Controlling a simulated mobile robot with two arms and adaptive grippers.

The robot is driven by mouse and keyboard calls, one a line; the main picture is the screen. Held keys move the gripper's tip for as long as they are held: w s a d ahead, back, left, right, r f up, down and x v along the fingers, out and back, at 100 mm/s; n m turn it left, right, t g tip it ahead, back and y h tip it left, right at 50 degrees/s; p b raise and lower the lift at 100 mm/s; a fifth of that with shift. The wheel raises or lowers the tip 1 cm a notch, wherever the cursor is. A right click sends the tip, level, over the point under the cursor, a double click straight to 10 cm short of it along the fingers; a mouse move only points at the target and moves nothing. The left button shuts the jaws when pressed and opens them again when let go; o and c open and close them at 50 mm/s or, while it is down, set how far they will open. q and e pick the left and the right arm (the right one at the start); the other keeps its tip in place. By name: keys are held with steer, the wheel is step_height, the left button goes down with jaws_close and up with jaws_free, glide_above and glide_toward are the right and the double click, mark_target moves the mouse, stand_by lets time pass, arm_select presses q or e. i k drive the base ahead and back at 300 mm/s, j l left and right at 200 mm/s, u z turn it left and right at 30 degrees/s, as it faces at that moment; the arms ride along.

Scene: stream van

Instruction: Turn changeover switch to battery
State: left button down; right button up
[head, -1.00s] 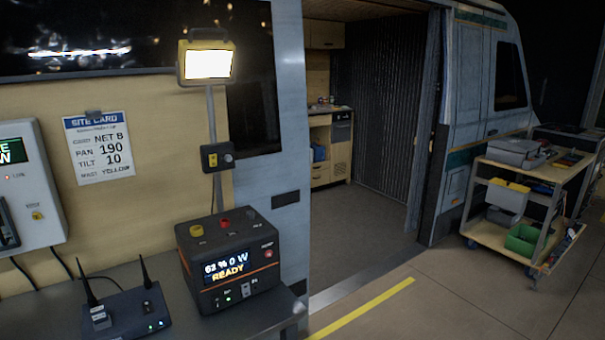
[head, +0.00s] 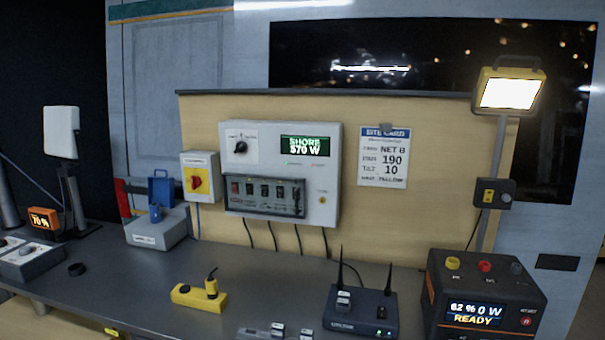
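A white wall-mounted power panel (head: 326,210) is on the wooden board in the head view. A black rotary knob (head: 240,147) sits at its upper left, with small labels above it that are too small to read. The knob's exact pointing direction is hard to tell. The panel's green display (head: 305,146) reads SHORE with a watt figure that looks like 570 W. A grey box with a red rotary handle on a yellow plate (head: 196,180) is mounted to the left of the panel. Neither of my grippers is in view.
The grey bench (head: 260,270) runs below the panel. On it are a yellow socket block (head: 199,295), a router with two antennas (head: 360,312), a black power station (head: 484,300) reading 62 % 0 W READY, and a grey box with a blue part (head: 158,230). A site card (head: 384,156) hangs right of the panel.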

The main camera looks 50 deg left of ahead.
mark_target(241, 146)
steer(key=u, duration=1.65)
steer(key=z, duration=0.1)
steer(key=j, duration=0.05)
